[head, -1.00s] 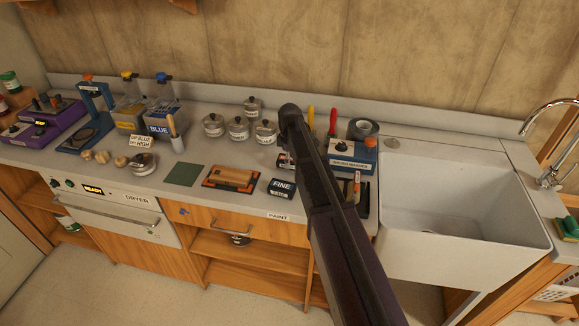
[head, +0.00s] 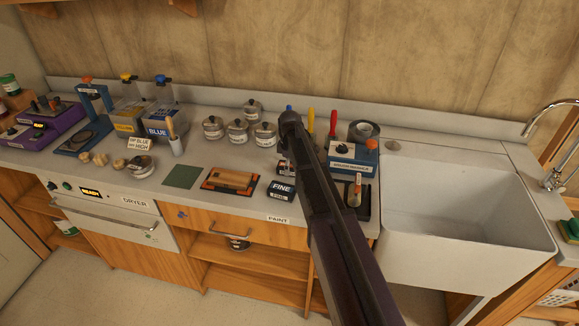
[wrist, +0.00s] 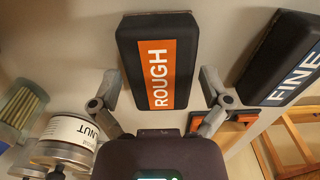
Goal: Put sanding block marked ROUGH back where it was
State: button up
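The sanding block marked ROUGH (wrist: 158,62) is black with an orange band and white letters. It fills the upper middle of the wrist view. My gripper (wrist: 158,84) is open, one finger along each long side of the block, with narrow gaps showing. In the head view my arm hides most of the gripper. A small part of a dark block with a white label (head: 284,168) shows beside the arm there, on the counter. The black block marked FINE (wrist: 291,58) lies apart on the right of the wrist view; it also shows in the head view (head: 282,190).
Lidded jars (head: 264,135) stand behind. A blue brush box (head: 352,160) and a dark tray with a brush (head: 362,204) are close on the right, before the sink (head: 450,210).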

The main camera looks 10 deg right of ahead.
jog(key=shift+r, duration=0.1)
dwell(0.3)
notch_tip(320, 180, up, 12)
jog(key=p, duration=1.2)
jog(key=shift+r, duration=0.1)
dwell(0.7)
jog(key=s+d+m, duration=0.2)
jog(key=s+m, duration=1.1)
jog(key=s, duration=1.4)
jog(key=shift+d+m, duration=0.25)
jog(key=shift+m, duration=0.05)
